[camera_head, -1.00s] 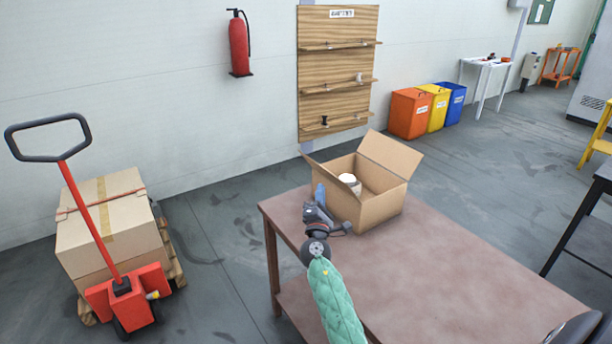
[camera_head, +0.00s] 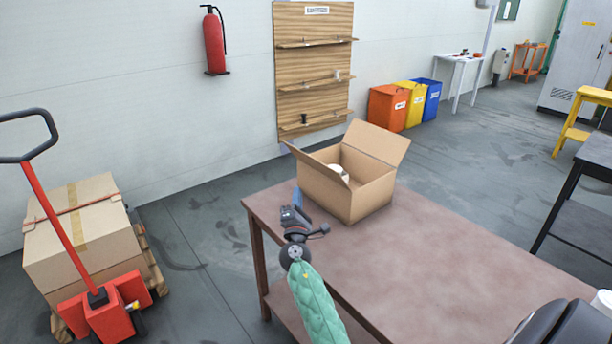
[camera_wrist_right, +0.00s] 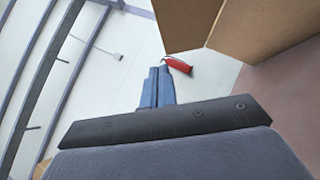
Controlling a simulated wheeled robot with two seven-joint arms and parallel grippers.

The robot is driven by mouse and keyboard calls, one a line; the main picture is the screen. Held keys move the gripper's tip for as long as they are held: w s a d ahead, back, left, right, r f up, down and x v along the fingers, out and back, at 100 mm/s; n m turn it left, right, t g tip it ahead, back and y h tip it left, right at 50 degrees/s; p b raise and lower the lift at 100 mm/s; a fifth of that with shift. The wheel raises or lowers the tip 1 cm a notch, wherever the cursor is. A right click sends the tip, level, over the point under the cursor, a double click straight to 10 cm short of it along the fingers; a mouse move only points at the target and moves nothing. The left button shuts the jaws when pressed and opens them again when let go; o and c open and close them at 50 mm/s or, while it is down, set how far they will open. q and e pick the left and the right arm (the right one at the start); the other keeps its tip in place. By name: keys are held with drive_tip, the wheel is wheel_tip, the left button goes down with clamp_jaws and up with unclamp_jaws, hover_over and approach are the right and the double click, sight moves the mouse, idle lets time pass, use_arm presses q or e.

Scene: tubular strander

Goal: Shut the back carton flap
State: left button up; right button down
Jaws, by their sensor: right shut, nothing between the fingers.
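An open brown carton (camera_head: 345,200) stands on the table's far left corner. Its right-rear flap (camera_head: 380,143) stands raised and leans outward. Its left flap (camera_head: 310,161) stands up and shows nearly edge-on. I cannot tell for sure which flap is the back one. A white round object (camera_head: 338,170) is partly visible inside. My right gripper (camera_head: 297,196) is shut and empty, just left of the carton's near left wall. In the right wrist view its blue fingers (camera_wrist_right: 158,80) are together, with a carton flap (camera_wrist_right: 185,22) ahead and the carton wall (camera_wrist_right: 265,28) to the right. My left gripper is out of view.
The brown table (camera_head: 420,260) is clear to the right of the carton. A pallet jack (camera_head: 105,310) with a boxed load (camera_head: 80,230) stands at the left. A wooden shelf board (camera_head: 313,70) hangs on the wall behind. Orange, yellow and blue bins (camera_head: 388,108) stand beyond.

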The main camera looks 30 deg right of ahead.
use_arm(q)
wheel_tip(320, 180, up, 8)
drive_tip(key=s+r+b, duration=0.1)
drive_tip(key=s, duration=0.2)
use_arm(e)
wheel_tip(320, 180, down, 2)
drive_tip(key=p, duration=0.4)
approach(306, 156)
drive_tip(key=w, duration=0.4)
drive_tip(key=d+r+p, duration=0.1)
drive_tip(key=d+r, duration=0.1)
drive_tip(key=shift+w+d+p, duration=0.1)
drive_tip(key=shift+d+p, duration=0.25)
drive_tip(key=shift+d, duration=0.05)
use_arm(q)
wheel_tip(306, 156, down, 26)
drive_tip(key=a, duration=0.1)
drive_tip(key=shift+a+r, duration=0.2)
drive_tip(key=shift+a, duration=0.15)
use_arm(e)
drive_tip(key=shift+d, duration=0.25)
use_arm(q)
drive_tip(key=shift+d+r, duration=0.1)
use_arm(e)
drive_tip(key=shift+r, duration=0.15)
